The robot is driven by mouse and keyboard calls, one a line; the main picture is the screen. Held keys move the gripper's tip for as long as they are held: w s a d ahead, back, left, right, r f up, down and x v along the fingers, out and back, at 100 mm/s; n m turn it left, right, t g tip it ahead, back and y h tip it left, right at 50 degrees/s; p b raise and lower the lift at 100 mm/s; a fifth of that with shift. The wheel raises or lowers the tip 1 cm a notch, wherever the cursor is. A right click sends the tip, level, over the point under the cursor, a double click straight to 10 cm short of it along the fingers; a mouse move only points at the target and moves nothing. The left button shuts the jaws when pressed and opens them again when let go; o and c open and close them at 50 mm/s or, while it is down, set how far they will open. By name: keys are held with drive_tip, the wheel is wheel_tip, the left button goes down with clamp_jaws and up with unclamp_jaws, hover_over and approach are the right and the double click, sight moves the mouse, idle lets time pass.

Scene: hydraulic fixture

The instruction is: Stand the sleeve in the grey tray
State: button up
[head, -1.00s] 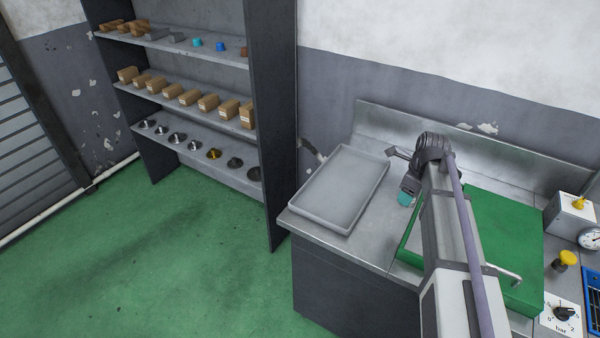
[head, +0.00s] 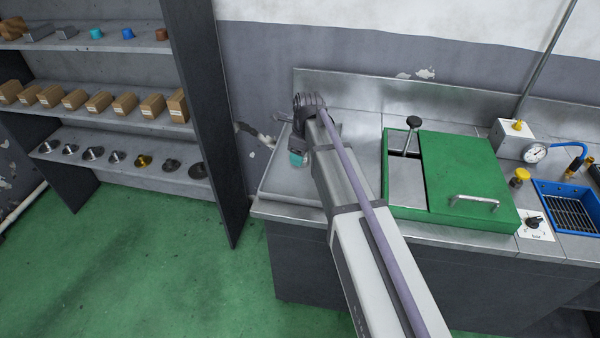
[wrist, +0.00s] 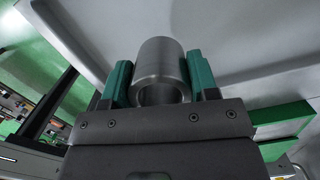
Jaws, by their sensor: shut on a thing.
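My gripper (head: 298,158) is over the grey tray (head: 275,189) at the left end of the steel bench in the head view. In the wrist view my gripper (wrist: 160,78) has its two teal fingers shut on the sleeve (wrist: 158,62), a short, smooth grey metal tube with an open bore. The sleeve cannot be made out in the head view, where the gripper and arm hide it. My arm also covers the tray's right part. A pale grey surface with a raised edge, which looks like the tray, lies behind the sleeve. Any gap between them cannot be judged.
A green fixture (head: 455,175) with a sliding cover and a handle stands right of the tray. A gauge (head: 535,152), a knob panel (head: 533,223) and a blue basket (head: 570,205) are further right. A dark shelf unit (head: 205,120) stands at left.

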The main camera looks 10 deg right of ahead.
sight(300, 174)
wheel_tip(300, 174, down, 5)
drive_tip(key=b, duration=0.4)
drive_tip(key=shift+f, duration=0.15)
drive_tip(key=shift+r+p, duration=0.3)
drive_tip(key=shift+p, duration=0.05)
drive_tip(key=shift+f, duration=0.25)
drive_tip(key=o, duration=1.4)
drive_tip(key=shift+r, duration=0.1)
drive_tip(key=r+p, duration=0.8)
drive_tip(key=s+d+r+p, duration=0.1)
drive_tip(key=r+p, duration=0.3)
drive_tip(key=shift+d+r, duration=0.1)
drive_tip(key=shift+r, duration=0.15)
drive_tip(key=shift+f, duration=0.1)
